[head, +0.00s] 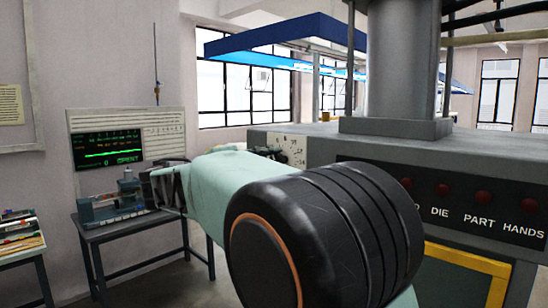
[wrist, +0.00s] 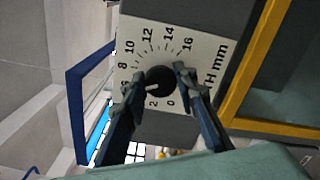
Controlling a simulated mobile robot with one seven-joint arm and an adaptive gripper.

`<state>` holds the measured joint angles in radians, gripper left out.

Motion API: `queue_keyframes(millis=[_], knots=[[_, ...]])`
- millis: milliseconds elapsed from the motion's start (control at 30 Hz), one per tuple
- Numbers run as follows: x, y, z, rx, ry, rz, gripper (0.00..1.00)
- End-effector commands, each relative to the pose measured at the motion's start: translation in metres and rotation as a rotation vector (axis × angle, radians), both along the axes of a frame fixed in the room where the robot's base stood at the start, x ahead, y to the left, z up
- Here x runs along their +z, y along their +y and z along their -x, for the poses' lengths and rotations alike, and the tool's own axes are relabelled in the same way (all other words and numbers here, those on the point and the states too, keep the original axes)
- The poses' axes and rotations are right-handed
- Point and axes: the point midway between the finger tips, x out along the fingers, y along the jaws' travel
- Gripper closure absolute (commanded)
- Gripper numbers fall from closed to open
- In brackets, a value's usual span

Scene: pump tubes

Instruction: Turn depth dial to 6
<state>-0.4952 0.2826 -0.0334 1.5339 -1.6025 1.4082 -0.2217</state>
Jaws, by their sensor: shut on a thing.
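The depth dial is a round black knob (wrist: 158,78) on a white scale plate (wrist: 205,50) in the wrist view. The plate carries numbers from 0 to 16 and part of a "mm" label. My gripper (wrist: 158,82) is shut on the knob, with one dark finger on its left and one on its right. A short white pointer mark on the knob points left and slightly down, between the 2 and the 8. The left finger covers the numbers there, so the exact reading is hidden. In the head view the plate shows partly (head: 291,148); my arm hides the knob.
A grey machine (head: 340,142) carries a panel (head: 445,200) with several red lights. A yellow frame (head: 465,258) lies below it. A dark table (head: 130,232) with a small device (head: 125,195) and a green screen (head: 108,147) stand at the left.

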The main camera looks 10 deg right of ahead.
Motion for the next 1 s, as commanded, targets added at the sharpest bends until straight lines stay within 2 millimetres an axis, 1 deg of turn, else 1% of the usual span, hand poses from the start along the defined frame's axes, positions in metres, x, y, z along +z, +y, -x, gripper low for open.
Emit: queue_keyframes(millis=[233, 633, 667, 700, 800, 833, 1000], knots=[[-0.0002, 0.0001, 0.0001, 0.0, 0.041, 0.029, 0.98], [-0.0007, 0.0001, 0.0, 0.0, 0.045, 0.032, 0.98], [-0.0007, 0.0001, 0.0001, 0.0, 0.045, 0.032, 0.72], [-0.0007, 0.0001, 0.0001, 0.0, 0.044, 0.031, 0.68], [-0.0006, 0.0001, 0.0, 0.0, 0.044, 0.031, 0.57], [-0.0006, 0.0001, 0.0, 0.0, 0.044, 0.031, 0.55], [-0.0002, 0.0, 0.0, 0.0, 0.043, 0.031, 0.55]])
